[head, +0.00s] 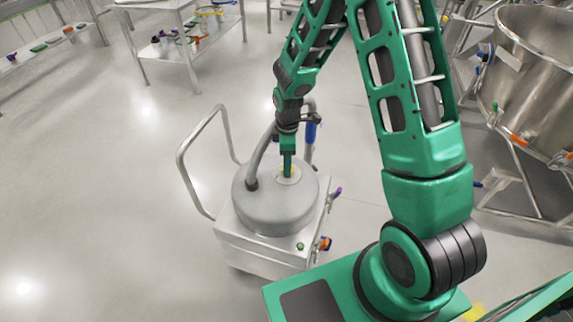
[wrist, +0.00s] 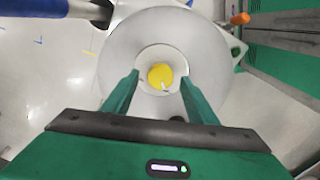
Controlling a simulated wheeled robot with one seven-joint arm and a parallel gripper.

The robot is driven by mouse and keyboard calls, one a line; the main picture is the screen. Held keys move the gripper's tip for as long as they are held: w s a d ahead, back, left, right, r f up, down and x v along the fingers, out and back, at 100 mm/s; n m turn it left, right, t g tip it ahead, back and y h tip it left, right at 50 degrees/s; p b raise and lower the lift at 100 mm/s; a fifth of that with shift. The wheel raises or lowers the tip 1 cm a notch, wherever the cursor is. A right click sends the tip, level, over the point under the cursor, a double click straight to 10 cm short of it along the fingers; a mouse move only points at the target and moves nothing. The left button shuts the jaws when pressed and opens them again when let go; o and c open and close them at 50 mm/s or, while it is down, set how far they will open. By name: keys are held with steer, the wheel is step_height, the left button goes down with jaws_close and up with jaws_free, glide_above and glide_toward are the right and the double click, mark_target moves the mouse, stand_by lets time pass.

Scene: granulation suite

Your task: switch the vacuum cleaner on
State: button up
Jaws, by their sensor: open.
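The vacuum cleaner (head: 275,205) is a grey round drum on a pale square wheeled base, with a bent tube handle at its left. In the wrist view its round grey top (wrist: 125,65) carries a pale disc with a yellow round part (wrist: 160,76) at its middle. A small light mark lies across the yellow part's lower edge. My gripper (head: 287,172) points down over the middle of the lid. In the wrist view my gripper (wrist: 160,82) is open, with one green finger on each side of the yellow part. I cannot tell whether the fingertips touch the lid.
A grey hose (head: 262,155) rises from the lid, left of my gripper. A large steel vessel (head: 540,85) on a frame stands at the right. A steel table (head: 160,5) with small items stands at the back left. The floor at the left is clear.

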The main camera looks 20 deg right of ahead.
steer(key=shift+f, duration=0.7)
steer(key=shift+c, duration=0.4)
steer(key=c, duration=1)
